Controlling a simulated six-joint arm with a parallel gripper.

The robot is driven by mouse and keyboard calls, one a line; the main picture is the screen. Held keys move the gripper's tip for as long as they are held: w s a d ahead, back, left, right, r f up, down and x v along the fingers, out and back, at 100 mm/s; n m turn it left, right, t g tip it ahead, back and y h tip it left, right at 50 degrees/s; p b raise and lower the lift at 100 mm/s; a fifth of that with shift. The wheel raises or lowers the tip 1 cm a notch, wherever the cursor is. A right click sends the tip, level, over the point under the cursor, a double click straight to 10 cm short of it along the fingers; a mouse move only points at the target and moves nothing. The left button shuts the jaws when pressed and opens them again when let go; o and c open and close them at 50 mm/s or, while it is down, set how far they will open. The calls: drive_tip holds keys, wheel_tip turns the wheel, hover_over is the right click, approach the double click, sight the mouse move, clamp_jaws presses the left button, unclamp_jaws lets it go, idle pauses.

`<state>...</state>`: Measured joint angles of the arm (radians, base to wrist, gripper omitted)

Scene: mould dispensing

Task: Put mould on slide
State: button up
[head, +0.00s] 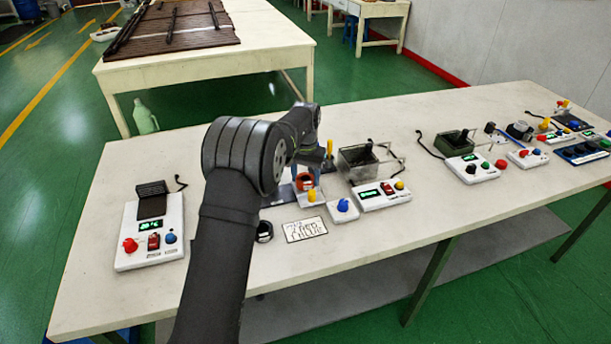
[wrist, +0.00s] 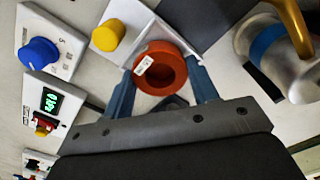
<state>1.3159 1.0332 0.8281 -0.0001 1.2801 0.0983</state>
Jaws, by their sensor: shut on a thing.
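The mould (wrist: 180,85) is an orange-red round cup with a dark hollow and a small white label. In the wrist view it sits between the blue fingers of my gripper (wrist: 163,72), which is shut on it. In the head view the mould (head: 304,182) shows just right of my arm, by a white unit with a yellow knob (head: 311,196). That unit's white plate (wrist: 150,25) lies under or behind the mould in the wrist view; I cannot tell whether they touch. A dark flat slab (head: 278,196) lies beside it. I cannot tell which part is the slide.
A metal vessel with a gold handle (wrist: 272,58) stands close to the right finger in the wrist view. A blue-knob box (head: 343,210), a white controller (head: 383,195) and a label card (head: 306,229) are nearby. A scale-like unit (head: 150,232) stands left.

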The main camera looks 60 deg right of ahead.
drive_tip(key=shift+f, duration=0.3)
drive_tip(key=o, duration=1.1)
drive_tip(key=shift+o, duration=0.2)
drive_tip(key=shift+r, duration=3.5)
drive_tip(key=shift+f, duration=3.55)
drive_tip(key=shift+r, duration=0.15)
